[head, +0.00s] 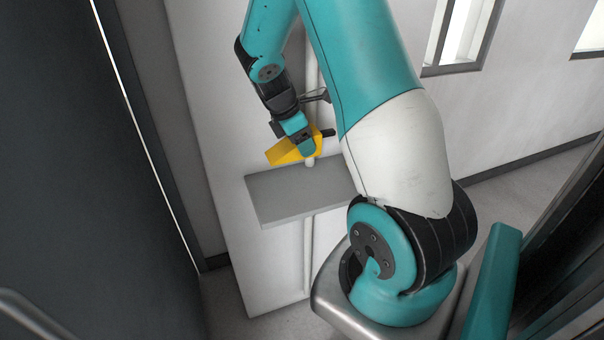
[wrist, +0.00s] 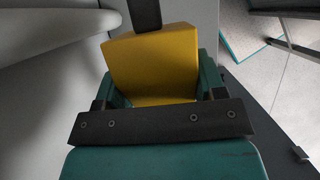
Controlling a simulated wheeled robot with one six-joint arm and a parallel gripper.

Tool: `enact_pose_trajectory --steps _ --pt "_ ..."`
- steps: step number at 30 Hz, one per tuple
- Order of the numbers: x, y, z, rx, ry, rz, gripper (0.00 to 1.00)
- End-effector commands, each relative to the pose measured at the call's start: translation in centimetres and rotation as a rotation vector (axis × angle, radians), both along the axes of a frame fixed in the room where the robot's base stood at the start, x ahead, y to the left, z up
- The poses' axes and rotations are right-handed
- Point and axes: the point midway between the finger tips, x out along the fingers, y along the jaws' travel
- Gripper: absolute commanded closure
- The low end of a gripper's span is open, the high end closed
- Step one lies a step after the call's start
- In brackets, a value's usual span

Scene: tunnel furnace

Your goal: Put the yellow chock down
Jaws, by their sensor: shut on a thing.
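The yellow chock (head: 284,153) is a wedge-shaped block with a dark part sticking out of it. My gripper (head: 309,147) is shut on it in the head view, at the wall above a grey shelf. The chock appears a little above the shelf; I cannot tell if any part touches it. In the wrist view the chock (wrist: 154,64) sits between the teal fingers of my gripper (wrist: 155,92), and its lower part is hidden by the gripper body.
The grey shelf (head: 290,196) on the pale wall is bare. A white vertical pipe (head: 308,240) runs behind it. A dark door or panel (head: 80,200) stands at the left. Windows (head: 462,30) are in the wall at the upper right.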

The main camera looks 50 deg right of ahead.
Motion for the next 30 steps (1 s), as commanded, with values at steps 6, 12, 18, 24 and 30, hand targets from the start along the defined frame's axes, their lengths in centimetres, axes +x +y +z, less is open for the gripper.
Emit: enact_pose_trajectory --steps 6,12,18,24,30 --pt "0.0 0.1 -5.2 0.0 0.003 0.001 0.75" --pt "0.1 0.0 -7.1 -0.002 -0.001 -0.001 0.75" --pt "0.0 -0.1 -9.8 0.0 0.003 -0.002 0.75" --pt "0.0 -0.1 -10.9 -0.001 -0.002 -0.004 0.75" --pt "0.0 -0.1 -11.0 -0.001 -0.002 -0.003 0.75"
